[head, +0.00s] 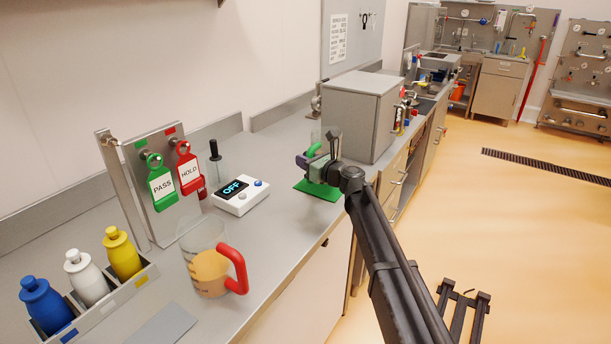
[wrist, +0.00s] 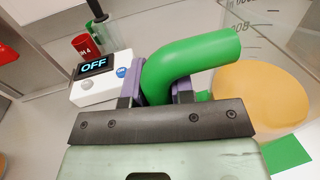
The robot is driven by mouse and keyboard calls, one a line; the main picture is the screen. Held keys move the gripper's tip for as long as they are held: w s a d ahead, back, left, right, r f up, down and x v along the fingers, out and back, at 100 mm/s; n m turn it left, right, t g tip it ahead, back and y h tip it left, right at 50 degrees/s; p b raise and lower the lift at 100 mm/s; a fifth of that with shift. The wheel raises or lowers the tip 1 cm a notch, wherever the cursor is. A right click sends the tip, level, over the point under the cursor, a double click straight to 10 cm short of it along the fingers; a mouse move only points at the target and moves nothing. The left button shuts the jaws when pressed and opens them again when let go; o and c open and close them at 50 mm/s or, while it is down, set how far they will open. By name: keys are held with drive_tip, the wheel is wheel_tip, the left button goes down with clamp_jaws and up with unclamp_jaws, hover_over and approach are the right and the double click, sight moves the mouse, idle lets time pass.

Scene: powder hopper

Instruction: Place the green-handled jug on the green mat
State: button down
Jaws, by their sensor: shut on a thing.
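The green-handled jug is clear, with dark markings and a tan-orange content (wrist: 262,98) at the right of the wrist view. Its green handle (wrist: 200,62) is between the purple-padded fingers of my gripper (wrist: 158,86), which is shut on it. In the head view my gripper (head: 318,166) hides most of the jug; part of the green handle (head: 313,150) shows. The green mat (head: 318,191) lies on the counter just below my gripper, and a corner (wrist: 288,156) shows at the lower right of the wrist view. I cannot tell whether the jug touches the mat.
A grey box-shaped cabinet (head: 362,115) stands just behind my gripper. A white device reading OFF (head: 240,197) is to the left. A red-handled jug (head: 208,268), a tag board (head: 160,190) and a bottle rack (head: 98,306) are nearer. The counter's front edge is close on the right.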

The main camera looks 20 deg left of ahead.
wheel_tip(320, 180, down, 2)
drive_tip(key=shift+f+b, duration=0.2)
drive_tip(key=shift+b, duration=0.2)
drive_tip(key=c, duration=1)
unclamp_jaws()
drive_tip(key=v, duration=1.2)
drive_tip(key=s+d+f+n+g+h, duration=0.2)
drive_tip(key=s+d+f+n+h, duration=0.3)
drive_tip(key=d, duration=0.8)
drive_tip(key=s+d+f+n+g+h, duration=0.2)
drive_tip(key=s+d+f+n+h, duration=0.4)
drive_tip(key=s+d+n, duration=0.3)
drive_tip(key=s+d+f+n+g+h, duration=0.2)
drive_tip(key=s+d+f+n+h, duration=0.3)
drive_tip(key=s+d, duration=0.8)
drive_tip(key=shift+d+f+n+h, duration=0.15)
drive_tip(key=shift+d+n, duration=0.35)
drive_tip(key=shift+d, duration=0.5)
drive_tip(key=shift+d+f+n+h, duration=0.15)
drive_tip(key=shift+d+n, duration=0.35)
drive_tip(key=shift+d, duration=0.45)
drive_tip(key=shift+d+f+n+h, duration=0.15)
drive_tip(key=shift+d+n, duration=0.35)
drive_tip(key=shift+d, duration=0.5)
